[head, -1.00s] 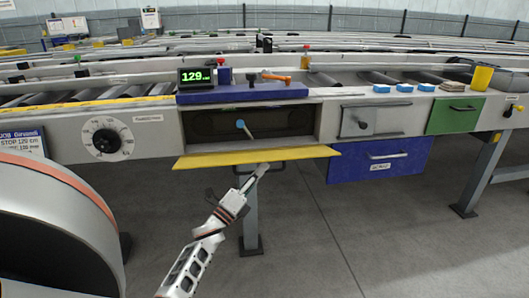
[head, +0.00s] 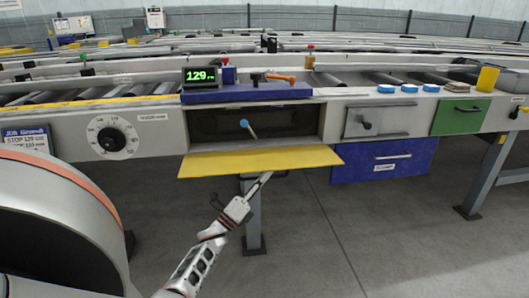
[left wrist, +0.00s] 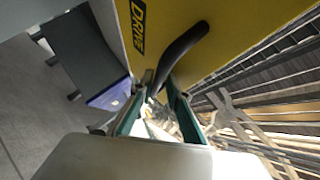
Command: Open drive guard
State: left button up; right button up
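The drive guard (head: 262,161) is a yellow flap below the dark opening in the table front. It is swung down and outward past level, its inner face showing in the head view. In the left wrist view its outer face (left wrist: 222,35) carries a "DRIVE" label and a black curved handle (left wrist: 185,43). My left gripper (head: 266,176) is under the flap. In the left wrist view its fingers (left wrist: 163,92) are closed around the handle's end. The flap hides most of the handle in the head view. My right gripper is not in view.
A blue-tipped lever (head: 247,127) stands in the dark opening (head: 290,122). A blue drawer (head: 350,169) hangs right of the flap. A table leg (head: 253,220) stands behind my left gripper. The floor in front is clear.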

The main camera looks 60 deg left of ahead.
pick_arm(q)
jog(key=shift+r, duration=0.15)
jog(key=v, duration=1.2)
jog(key=shift+d, duration=0.1)
dwell(0.4)
